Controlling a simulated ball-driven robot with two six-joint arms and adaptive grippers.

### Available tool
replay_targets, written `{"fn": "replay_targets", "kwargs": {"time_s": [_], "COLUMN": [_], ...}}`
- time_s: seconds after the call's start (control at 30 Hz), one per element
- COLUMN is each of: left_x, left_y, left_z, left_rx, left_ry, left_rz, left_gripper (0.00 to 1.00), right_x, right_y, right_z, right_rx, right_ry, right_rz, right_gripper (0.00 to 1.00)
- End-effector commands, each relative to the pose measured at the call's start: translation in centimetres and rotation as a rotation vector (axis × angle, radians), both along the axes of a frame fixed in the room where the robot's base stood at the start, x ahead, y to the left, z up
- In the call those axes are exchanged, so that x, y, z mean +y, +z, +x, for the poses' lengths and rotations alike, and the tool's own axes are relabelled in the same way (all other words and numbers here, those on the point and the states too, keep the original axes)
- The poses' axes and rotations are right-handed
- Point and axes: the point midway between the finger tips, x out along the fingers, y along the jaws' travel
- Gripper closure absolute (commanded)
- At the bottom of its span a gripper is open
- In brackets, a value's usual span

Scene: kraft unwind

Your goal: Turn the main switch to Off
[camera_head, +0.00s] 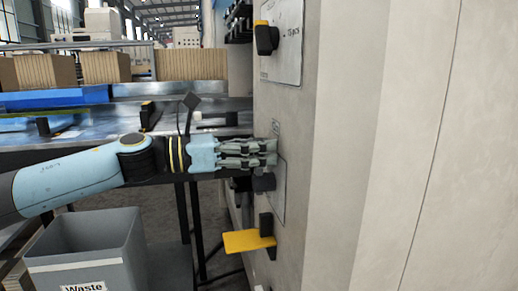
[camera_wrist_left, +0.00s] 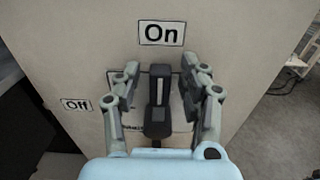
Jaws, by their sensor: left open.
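The main switch (camera_wrist_left: 158,105) is a dark handle on a light plate on the cabinet face. In the left wrist view its handle points up toward the "On" label (camera_wrist_left: 162,33). The "Off" label (camera_wrist_left: 76,105) is to the left of the switch. My left gripper (camera_wrist_left: 163,85) is open, with one finger on each side of the handle. I cannot tell whether the fingers touch it. In the head view my left gripper (camera_head: 273,153) reaches the cabinet, and the dark switch body (camera_head: 264,182) shows just below the fingers. My right gripper is not in view.
The beige cabinet (camera_head: 335,150) fills the right side. A black and yellow knob (camera_head: 266,39) is above the gripper, and a yellow lever (camera_head: 248,241) sticks out below it. A grey waste bin (camera_head: 88,245) stands under my left arm. A metal bench (camera_head: 85,140) is behind.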

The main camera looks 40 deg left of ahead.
Motion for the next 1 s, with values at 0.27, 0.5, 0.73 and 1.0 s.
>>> {"fn": "replay_targets", "kwargs": {"time_s": [0.27,0.5,0.73,1.0], "left_x": [0.01,0.01,0.02,0.19], "left_y": [-0.01,-0.02,-0.02,0.0], "left_z": [-0.02,-0.02,-0.02,0.13], "left_rx": [0.0,-0.001,-0.001,0.018], "left_ry": [0.0,0.0,0.0,0.0], "left_rz": [0.0,0.001,0.001,-0.021], "left_gripper": [0.83,1.0,1.0,1.0], "right_x": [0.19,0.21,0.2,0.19], "right_y": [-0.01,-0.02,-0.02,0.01], "right_z": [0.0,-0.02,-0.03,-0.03], "right_rx": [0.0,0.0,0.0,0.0], "right_ry": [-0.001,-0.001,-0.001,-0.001], "right_rz": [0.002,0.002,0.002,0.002], "right_gripper": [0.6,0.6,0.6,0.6]}}
